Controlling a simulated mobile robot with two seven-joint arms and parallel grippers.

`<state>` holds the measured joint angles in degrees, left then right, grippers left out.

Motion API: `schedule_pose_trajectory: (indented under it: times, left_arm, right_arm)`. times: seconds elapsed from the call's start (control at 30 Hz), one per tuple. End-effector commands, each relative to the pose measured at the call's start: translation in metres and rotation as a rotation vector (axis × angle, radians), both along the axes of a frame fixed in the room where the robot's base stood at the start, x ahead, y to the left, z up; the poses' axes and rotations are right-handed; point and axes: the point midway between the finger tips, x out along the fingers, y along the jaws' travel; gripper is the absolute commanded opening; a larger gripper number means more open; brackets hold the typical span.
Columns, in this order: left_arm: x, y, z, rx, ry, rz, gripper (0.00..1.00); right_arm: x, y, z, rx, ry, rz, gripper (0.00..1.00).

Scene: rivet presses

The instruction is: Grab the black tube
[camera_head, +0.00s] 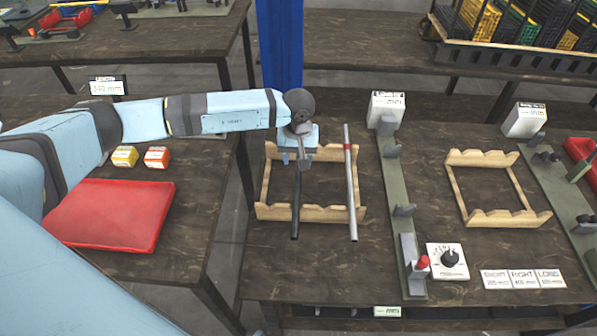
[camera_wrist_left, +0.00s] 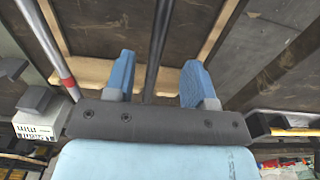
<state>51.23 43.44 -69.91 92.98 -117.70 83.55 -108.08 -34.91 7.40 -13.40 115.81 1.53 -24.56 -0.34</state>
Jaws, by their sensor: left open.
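The black tube (camera_head: 296,208) lies across a wooden rack in the head view, its near end sticking out past the rack's front rail. My left gripper (camera_head: 297,158) is over the tube's far part and hides some of it. In the left wrist view the black tube (camera_wrist_left: 158,45) runs between the two blue fingers of my left gripper (camera_wrist_left: 158,80). The fingers are open, with a gap on each side of the tube. My right gripper is in neither view.
A silver tube (camera_head: 351,190) with a red band lies on the same wooden rack (camera_head: 325,214), to the right. A green press rail (camera_head: 398,185) stands further right, beside an empty wooden rack (camera_head: 510,218). A red tray (camera_head: 112,215) is on the left table.

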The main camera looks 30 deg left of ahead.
Motion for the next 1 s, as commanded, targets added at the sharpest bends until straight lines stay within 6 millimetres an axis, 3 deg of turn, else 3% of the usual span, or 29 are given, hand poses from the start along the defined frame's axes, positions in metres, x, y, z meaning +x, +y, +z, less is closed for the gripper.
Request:
schedule_pose_trajectory:
  times: [0.33, 0.57, 0.6, 0.8, 1.0]
  left_arm:
    - [0.0, -0.002, -0.045, 0.0, 0.002, 0.001, 0.5]
    - [0.001, -0.002, -0.05, -0.001, 0.0, 0.0, 0.5]
    - [0.001, -0.002, -0.05, -0.001, 0.0, 0.0, 0.48]
    - [0.001, -0.002, -0.05, -0.001, 0.0, 0.0, 0.02]
    - [0.001, -0.002, -0.049, -0.001, 0.0, 0.0, 0.0]
  right_arm:
    - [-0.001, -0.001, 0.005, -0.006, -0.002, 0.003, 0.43]
    - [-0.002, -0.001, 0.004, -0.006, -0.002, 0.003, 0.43]
    - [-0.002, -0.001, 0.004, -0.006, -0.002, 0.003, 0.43]
    - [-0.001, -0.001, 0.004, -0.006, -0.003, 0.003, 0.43]
    - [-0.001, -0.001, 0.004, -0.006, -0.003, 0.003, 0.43]
